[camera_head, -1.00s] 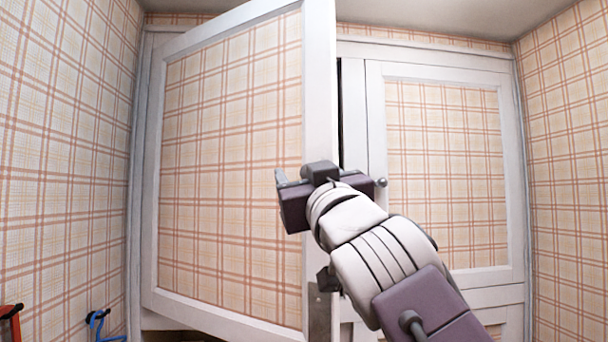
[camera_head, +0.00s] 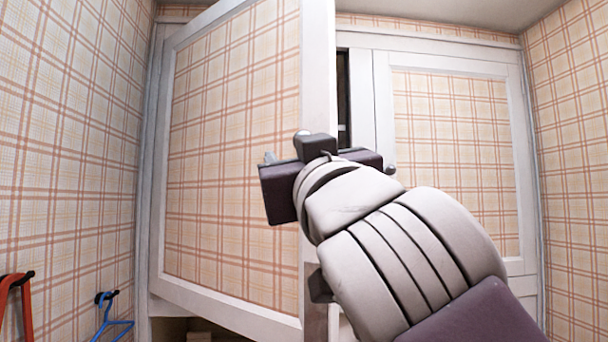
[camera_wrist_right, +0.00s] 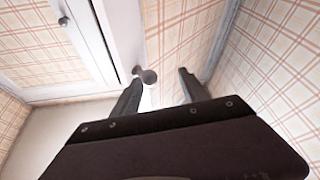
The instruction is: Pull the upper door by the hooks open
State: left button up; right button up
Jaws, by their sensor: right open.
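The upper door by the hooks (camera_head: 235,150) is the left plaid-panelled door with a white frame. It stands ajar, its free edge swung out toward me. My right gripper (camera_head: 320,172) is at that free edge, and its body hides part of the edge. In the right wrist view its two fingers (camera_wrist_right: 160,92) are apart. A small round knob (camera_wrist_right: 148,76) shows beside the left finger's tip, on the inner side; the fingers are not closed on it. Two hooks on the left wall hold a red hanger (camera_head: 14,290) and a blue hanger (camera_head: 112,322). My left gripper is not in view.
A second plaid-panelled door (camera_head: 455,150) to the right is closed. A dark gap (camera_head: 342,85) shows between the two doors. Under the open door a lower compartment (camera_head: 172,330) is partly visible. Plaid walls stand close on both sides.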

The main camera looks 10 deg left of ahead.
jog(key=shift+s+f+b, duration=0.2)
jog(key=shift+s, duration=0.35)
jog(key=shift+s+f+b, duration=0.2)
jog(key=shift+s, duration=0.3)
